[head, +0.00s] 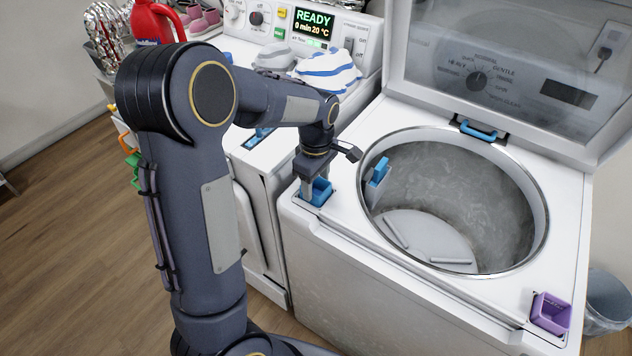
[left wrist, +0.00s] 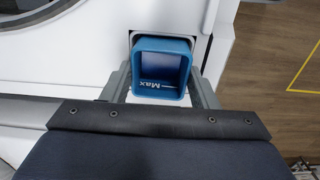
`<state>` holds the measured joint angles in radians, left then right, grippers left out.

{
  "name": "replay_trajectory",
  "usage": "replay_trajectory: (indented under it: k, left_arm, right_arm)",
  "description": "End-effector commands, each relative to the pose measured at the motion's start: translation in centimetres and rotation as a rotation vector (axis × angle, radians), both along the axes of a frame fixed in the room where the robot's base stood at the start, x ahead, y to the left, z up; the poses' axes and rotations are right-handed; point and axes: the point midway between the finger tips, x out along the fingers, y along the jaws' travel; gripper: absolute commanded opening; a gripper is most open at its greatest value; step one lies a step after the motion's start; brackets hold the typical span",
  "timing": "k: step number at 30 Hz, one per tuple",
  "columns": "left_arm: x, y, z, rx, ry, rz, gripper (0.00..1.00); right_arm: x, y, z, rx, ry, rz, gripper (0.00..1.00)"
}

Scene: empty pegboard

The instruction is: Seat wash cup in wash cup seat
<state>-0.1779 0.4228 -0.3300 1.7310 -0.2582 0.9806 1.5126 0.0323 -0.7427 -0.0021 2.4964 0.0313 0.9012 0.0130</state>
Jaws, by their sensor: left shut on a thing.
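The wash cup (head: 319,194) is a square blue cup at the left front corner of the open washer's top. My left gripper (head: 315,187) points down and is shut on it. In the left wrist view the wash cup (left wrist: 161,88) is between the two fingers and shows a "Max" mark inside. The wash cup seat (head: 330,187) is a dark-edged recess around the cup; its pale rim (left wrist: 136,36) shows behind the cup in the left wrist view. The cup looks upright and over or in the seat; how deep it sits is hidden. My right gripper is not in view.
The round drum opening (head: 545,215) is close to the right, with a blue piece (head: 379,171) at its left rim. A purple cup (head: 551,312) stands at the right front corner. The raised lid (head: 430,40) is behind. A dryer with folded cloths (head: 328,72) is at left.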

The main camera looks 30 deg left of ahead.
Motion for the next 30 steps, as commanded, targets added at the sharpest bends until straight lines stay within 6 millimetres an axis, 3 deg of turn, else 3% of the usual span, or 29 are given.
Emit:
replay_trajectory:
  k: [3, 4, 8, 20, 30]
  left_arm:
    - [0.0, 0.0, -0.4, 0.0, 0.0, 0.0, 0.16]
    - [0.0, 0.0, -0.4, 0.0, 0.0, 0.0, 0.56]
    - [0.0, 0.0, -0.3, 0.0, 0.0, 0.0, 0.73]
    - [0.0, 0.0, 0.5, 0.0, -0.002, 0.0, 0.75]
    - [0.1, 0.0, 7.4, 0.0, -0.006, 0.0, 0.75]
  right_arm:
    - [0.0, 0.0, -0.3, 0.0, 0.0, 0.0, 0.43]
    - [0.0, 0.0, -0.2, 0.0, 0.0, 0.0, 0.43]
    - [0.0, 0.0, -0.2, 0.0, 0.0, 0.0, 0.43]
    - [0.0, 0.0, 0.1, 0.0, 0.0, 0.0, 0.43]
    - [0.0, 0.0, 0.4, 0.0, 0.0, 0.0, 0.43]
